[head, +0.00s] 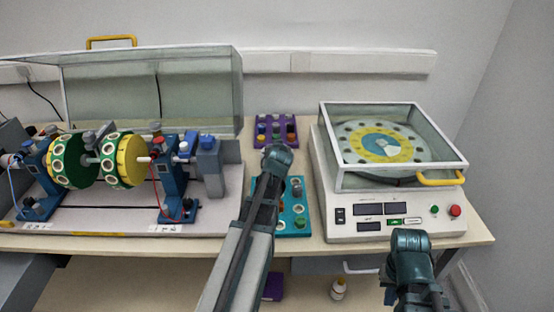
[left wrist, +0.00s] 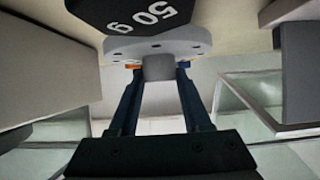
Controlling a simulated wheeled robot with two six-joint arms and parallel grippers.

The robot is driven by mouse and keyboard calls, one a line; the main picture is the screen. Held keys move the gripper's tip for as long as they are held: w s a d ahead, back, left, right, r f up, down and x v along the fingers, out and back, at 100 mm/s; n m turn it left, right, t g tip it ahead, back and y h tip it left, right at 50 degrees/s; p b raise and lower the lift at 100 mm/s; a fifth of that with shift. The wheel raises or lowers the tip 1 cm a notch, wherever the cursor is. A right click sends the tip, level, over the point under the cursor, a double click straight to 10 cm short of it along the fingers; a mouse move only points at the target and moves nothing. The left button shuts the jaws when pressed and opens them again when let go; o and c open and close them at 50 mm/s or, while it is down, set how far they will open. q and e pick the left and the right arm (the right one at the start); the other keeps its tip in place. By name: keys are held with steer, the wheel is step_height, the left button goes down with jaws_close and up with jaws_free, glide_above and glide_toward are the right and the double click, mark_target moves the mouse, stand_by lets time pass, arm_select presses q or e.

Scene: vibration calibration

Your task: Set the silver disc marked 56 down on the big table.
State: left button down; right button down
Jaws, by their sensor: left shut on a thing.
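My left gripper (head: 278,155) reaches over the middle of the big table (head: 478,222), above the gap between a purple tray and a teal tray. In the left wrist view its fingers (left wrist: 156,70) are shut on a small grey piece, taken as the silver disc (left wrist: 158,67).
A rotor rig (head: 120,215) with a clear raised cover stands left. A white machine (head: 395,228) with a clear box stands right. The purple tray (head: 262,120) and teal tray (head: 300,222) lie between. In the left wrist view, a black piece marked 50 g (left wrist: 130,10) is near.

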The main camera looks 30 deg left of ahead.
arm_select(q)
step_height(320, 180, down, 4)
steer(key=b, duration=0.3)
steer(key=shift+r, duration=0.25)
steer(key=shift+c, duration=1.8)
jaws_free()
steer(key=shift+s+d+r, duration=0.2)
steer(key=shift+s+r, duration=0.05)
steer(key=shift+s, duration=0.05)
steer(key=p+v, duration=0.5)
steer(key=v, duration=0.6)
steer(key=shift+s+d+p, duration=0.1)
steer(key=shift+p, duration=0.2)
